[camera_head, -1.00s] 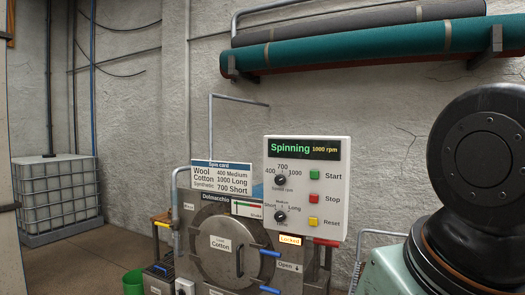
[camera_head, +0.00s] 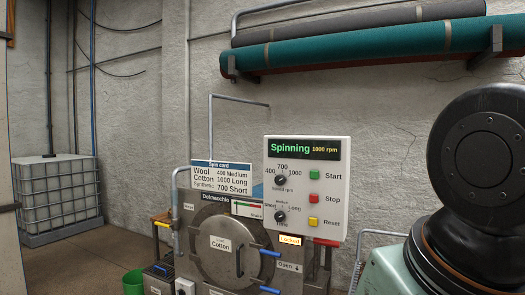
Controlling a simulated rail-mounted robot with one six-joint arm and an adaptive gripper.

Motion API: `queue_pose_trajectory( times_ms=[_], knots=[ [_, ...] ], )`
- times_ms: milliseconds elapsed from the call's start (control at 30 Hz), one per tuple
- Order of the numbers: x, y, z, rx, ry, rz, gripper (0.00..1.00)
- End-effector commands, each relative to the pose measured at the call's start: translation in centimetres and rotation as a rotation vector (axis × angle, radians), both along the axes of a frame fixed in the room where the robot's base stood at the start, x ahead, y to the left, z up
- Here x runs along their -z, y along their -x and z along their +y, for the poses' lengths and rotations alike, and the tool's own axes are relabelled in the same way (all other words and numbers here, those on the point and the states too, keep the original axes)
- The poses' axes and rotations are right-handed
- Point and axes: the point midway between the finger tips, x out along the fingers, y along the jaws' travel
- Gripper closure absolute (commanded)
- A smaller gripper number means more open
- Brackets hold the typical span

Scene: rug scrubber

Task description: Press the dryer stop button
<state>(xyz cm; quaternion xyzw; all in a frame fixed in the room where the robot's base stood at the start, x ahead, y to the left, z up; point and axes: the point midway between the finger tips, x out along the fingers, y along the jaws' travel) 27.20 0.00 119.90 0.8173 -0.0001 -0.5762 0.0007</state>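The control panel (camera_head: 335,215) is a pale upright box right of centre. Its display (camera_head: 304,149) reads "Spinning 1000 rpm". The red Stop button (camera_head: 314,199) sits between the green Start button (camera_head: 314,175) and the yellow Reset button (camera_head: 313,223). Two black knobs show at the panel's left, the speed knob (camera_head: 280,179) and the time knob (camera_head: 280,216). The dryer (camera_head: 187,205), marked "Dolmacchio", stands below and left, its round door (camera_head: 218,262) closed and labelled "Cotton". A "Locked" tag (camera_head: 289,240) shows beside it. My gripper is out of view; only part of my arm shows at right.
A spin card (camera_head: 221,177) stands above the dryer. Rolled rugs (camera_head: 360,45) lie on a wall rack above. A caged white tank (camera_head: 56,192) and a green bucket (camera_head: 133,282) are at left. Blue and red handles project near the panel's lower edge. Open floor shows at left.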

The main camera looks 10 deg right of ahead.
Motion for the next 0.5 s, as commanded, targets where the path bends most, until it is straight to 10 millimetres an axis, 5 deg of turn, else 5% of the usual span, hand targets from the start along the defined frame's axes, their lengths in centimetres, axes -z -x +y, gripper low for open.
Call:
queue_pose_trajectory(
  times_ms=[167, 500],
  knots=[
    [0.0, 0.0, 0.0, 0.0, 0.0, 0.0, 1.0],
    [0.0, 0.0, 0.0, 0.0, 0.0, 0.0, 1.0]
  ],
)
